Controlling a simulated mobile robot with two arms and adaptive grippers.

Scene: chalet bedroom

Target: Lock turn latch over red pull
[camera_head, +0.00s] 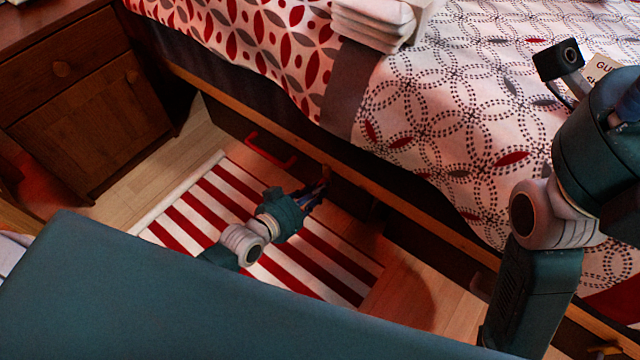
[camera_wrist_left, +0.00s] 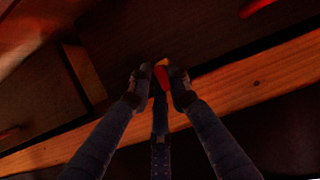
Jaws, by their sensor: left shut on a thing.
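My left gripper (camera_head: 322,178) is low at the dark front under the bed's wooden rail, seen small in the head view. In the left wrist view my left gripper (camera_wrist_left: 157,82) is shut on a small red and orange piece, apparently the turn latch (camera_wrist_left: 162,74). The fingertips hide its sides, so its exact angle is hard to tell. The red pull (camera_head: 270,150) is a bar on the dark drawer front, left of the gripper. Its end also shows at the top right of the left wrist view (camera_wrist_left: 257,7), apart from the fingers. My right gripper is out of view.
The bed's wooden rail (camera_head: 400,212) runs just above the drawer fronts. A red and white striped rug (camera_head: 215,205) lies on the floor below. A wooden nightstand (camera_head: 90,120) stands at left. Folded white towels (camera_head: 372,25) lie on the patterned bed, with a card (camera_head: 602,68) at right.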

